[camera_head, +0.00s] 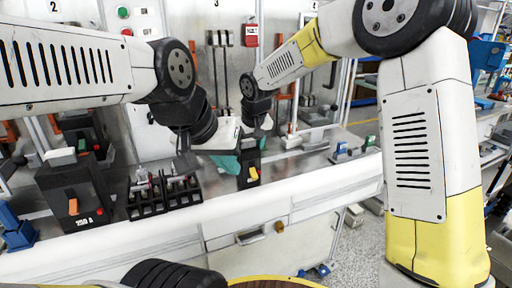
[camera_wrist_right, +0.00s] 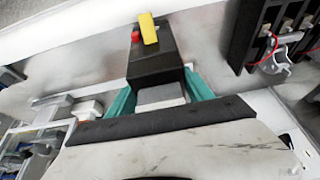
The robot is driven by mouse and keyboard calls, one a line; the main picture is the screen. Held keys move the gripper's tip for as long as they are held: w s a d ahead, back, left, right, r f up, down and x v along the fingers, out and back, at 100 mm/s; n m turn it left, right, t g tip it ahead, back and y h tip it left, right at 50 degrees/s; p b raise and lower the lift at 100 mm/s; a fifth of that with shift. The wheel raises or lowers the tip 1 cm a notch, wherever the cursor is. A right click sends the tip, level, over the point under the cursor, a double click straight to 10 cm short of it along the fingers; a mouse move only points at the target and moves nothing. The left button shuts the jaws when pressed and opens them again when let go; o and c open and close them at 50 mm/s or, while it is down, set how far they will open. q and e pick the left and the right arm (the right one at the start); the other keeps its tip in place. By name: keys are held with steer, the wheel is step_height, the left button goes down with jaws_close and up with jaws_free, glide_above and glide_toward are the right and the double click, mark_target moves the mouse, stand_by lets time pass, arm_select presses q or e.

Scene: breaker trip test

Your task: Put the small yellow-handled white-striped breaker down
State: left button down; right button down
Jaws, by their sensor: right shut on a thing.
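The small black breaker with a yellow handle (camera_head: 249,167) is upright at the bench's front area, below my right gripper (camera_head: 249,143). In the right wrist view, the breaker (camera_wrist_right: 153,66) shows its yellow lever and a red button. The teal fingers of my right gripper (camera_wrist_right: 160,92) are shut on it, one on each side. A white stripe cannot be made out clearly. I cannot tell whether its base touches the bench. My left gripper (camera_head: 186,162) hangs above the black terminal block, and its finger opening cannot be made out.
A larger black breaker marked 250 A with an orange handle (camera_head: 72,200) stands at left. A black terminal block (camera_head: 163,194) with red wires lies left of the held breaker. Blue-and-white items (camera_head: 350,152) sit right on the bench. The bench's white front edge (camera_head: 300,200) is clear.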

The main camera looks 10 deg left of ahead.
steer(key=shift+c, duration=2)
jaws_free()
steer(key=shift+f, duration=0.15)
steer(key=shift+r, duration=0.4)
steer(key=v, duration=1.2)
steer(key=s+d+r+m, duration=0.1)
steer(key=s+d, duration=0.1)
steer(key=d, duration=0.3)
steer(key=s+d+r+m+t, duration=0.1)
steer(key=s+d, duration=0.2)
steer(key=d, duration=0.3)
steer(key=s+d+r+m, duration=0.1)
steer(key=s+d, duration=0.1)
steer(key=d, duration=0.3)
steer(key=s+d+f+m+t, duration=0.1)
steer(key=s+d+f+m, duration=0.2)
steer(key=s+d, duration=0.9)
steer(key=shift+s+f, duration=0.7)
steer(key=shift+s, duration=0.1)
